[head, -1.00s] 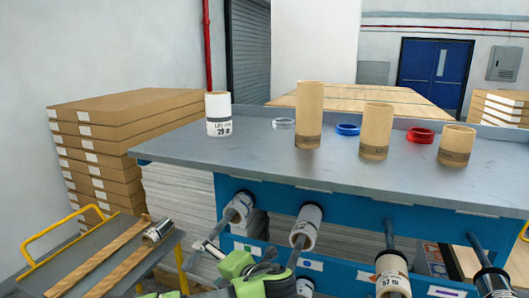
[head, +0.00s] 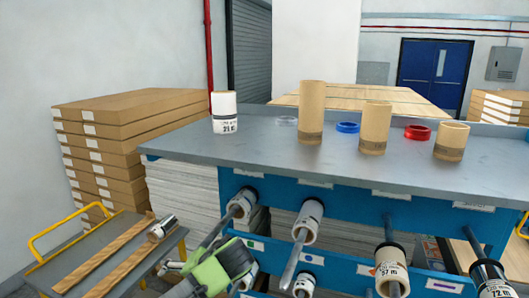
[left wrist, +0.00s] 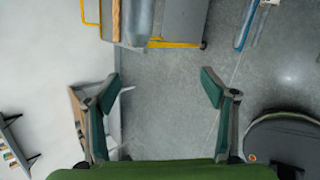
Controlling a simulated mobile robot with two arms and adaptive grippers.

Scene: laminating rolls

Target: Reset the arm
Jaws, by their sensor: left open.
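My left arm shows in the head view as a green and grey part at the lower middle, in front of the blue rack. In the left wrist view my left gripper (left wrist: 160,90) is open, with its two fingers wide apart and only grey floor between them. It holds nothing. My right gripper is in neither current view.
A blue rack (head: 330,215) holds several rolls on pegs. Its grey top (head: 270,160) bears a white roll (head: 224,112), brown tubes and coloured rings. A cart (head: 105,250) with yellow handle stands at left, also in the wrist view (left wrist: 182,22). Stacked boxes (head: 130,140) stand behind.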

